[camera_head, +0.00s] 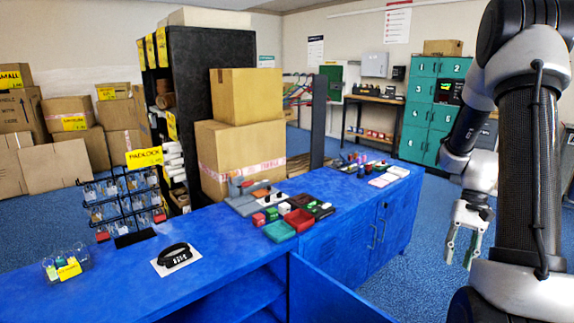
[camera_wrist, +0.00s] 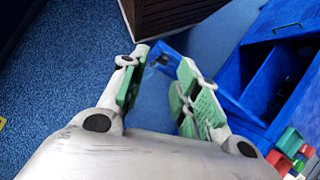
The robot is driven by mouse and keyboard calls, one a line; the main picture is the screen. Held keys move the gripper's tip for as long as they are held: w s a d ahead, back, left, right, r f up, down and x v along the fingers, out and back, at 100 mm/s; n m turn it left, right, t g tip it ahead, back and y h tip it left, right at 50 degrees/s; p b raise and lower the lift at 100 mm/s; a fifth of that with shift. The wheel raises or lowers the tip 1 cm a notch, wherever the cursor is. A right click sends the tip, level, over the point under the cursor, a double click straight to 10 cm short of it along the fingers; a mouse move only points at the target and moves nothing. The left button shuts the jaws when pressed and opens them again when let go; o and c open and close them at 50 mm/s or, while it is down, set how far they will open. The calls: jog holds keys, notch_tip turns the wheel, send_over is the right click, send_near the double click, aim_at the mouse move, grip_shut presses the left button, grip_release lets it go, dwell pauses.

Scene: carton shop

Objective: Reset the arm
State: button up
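My gripper (camera_head: 461,248) hangs at the right in the head view, beyond the right end of the blue counter and clear of it. It points down, with its fingers apart and nothing between them. The wrist view shows the same gripper (camera_wrist: 160,82) with its green finger pads spread over the blue carpet. My arm is raised and bent at the right of the head view.
The blue counter (camera_head: 225,241) holds small boxes, a padlock rack (camera_head: 124,205) and a black-handled item (camera_head: 176,257). Stacked cartons (camera_head: 240,150) stand behind it. Teal lockers (camera_head: 427,105) stand at the back right. Blue carpet (camera_head: 420,265) lies open between counter and arm.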

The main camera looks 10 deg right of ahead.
jog(key=s+a+r+n+t+h, duration=0.1)
jog(key=s+a+r+n+t, duration=0.2)
jog(key=a+r, duration=0.4)
jog(key=s+a+r+n+t+h, duration=0.2)
jog(key=s+a+r+t, duration=0.3)
jog(key=r, duration=0.9)
jog(key=s+a+n, duration=0.1)
jog(key=s+a, duration=0.1)
jog(key=shift+s+a+n+h, duration=0.15)
jog(key=shift+s+n+h, duration=0.15)
jog(key=shift+s+n, duration=0.1)
jog(key=shift+r, duration=0.1)
